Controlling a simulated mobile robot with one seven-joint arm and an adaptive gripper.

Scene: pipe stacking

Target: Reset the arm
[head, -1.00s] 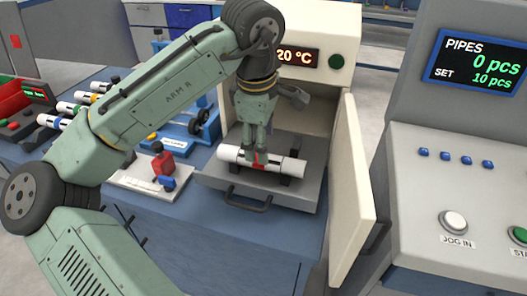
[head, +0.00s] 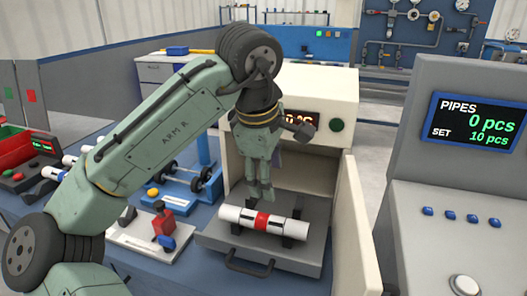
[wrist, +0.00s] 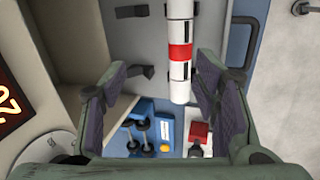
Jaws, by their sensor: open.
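My gripper (head: 261,194) hangs fingers down just above and behind a white pipe with a red middle band (head: 240,217). The pipe lies level across dark supports on the pulled-out grey tray (head: 222,240) of a cream oven-like cabinet. My gripper is open and empty, apart from the pipe. In the wrist view the two dark-padded fingers (wrist: 160,105) stand wide apart, and the pipe (wrist: 180,22) shows beyond them.
The cabinet's open door (head: 352,235) stands right of the tray. A console with a pipe counter display (head: 473,122) is further right. Left are a red-and-blue clamp fixture (head: 163,228), a blue roller stand (head: 185,186) and more pipes (head: 55,174).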

